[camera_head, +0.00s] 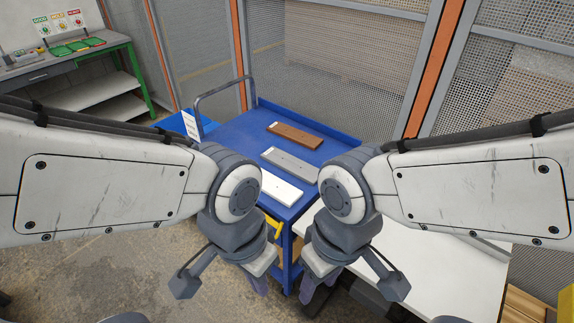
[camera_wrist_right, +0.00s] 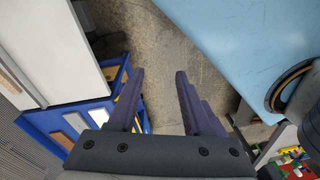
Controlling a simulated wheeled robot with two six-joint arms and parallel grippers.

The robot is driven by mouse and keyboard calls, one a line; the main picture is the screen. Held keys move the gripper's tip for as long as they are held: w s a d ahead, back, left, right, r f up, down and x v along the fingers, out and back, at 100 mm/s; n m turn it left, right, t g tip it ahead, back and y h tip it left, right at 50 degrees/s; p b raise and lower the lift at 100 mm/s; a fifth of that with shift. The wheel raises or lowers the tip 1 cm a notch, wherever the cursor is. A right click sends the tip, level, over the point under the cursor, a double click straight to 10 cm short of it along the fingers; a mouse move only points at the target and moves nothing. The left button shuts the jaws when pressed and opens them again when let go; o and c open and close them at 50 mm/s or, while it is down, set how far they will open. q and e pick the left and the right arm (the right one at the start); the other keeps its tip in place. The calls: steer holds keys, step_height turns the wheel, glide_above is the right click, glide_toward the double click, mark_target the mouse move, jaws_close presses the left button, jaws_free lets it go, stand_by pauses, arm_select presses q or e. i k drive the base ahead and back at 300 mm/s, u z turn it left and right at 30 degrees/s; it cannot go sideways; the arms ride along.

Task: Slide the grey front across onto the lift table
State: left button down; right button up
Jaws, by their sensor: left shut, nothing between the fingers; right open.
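The grey front (camera_head: 290,164) lies flat on the blue cart (camera_head: 240,128), between a brown board (camera_head: 295,135) and a white board (camera_head: 281,188). In the right wrist view the grey front (camera_wrist_right: 75,122) shows small at the lower left. A white-topped table (camera_head: 430,285), which looks like the lift table, stands right of the cart, partly behind my right arm. My left gripper (camera_head: 262,286) is shut and empty, low in front of the cart. My right gripper (camera_head: 306,288) is open and empty beside it; its spread fingers show in the right wrist view (camera_wrist_right: 160,72). Neither touches a board.
The cart has a grey push handle (camera_head: 222,88) at its left and a yellow part (camera_head: 273,227) at its front. A mesh fence with orange posts (camera_head: 434,68) stands behind. A green workbench (camera_head: 75,60) is at the far left. Bare floor (camera_head: 110,280) lies at lower left.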

mark_target(307, 173)
steer(key=u, duration=0.95)
steer(key=i, duration=1.35)
steer(key=z, duration=0.65)
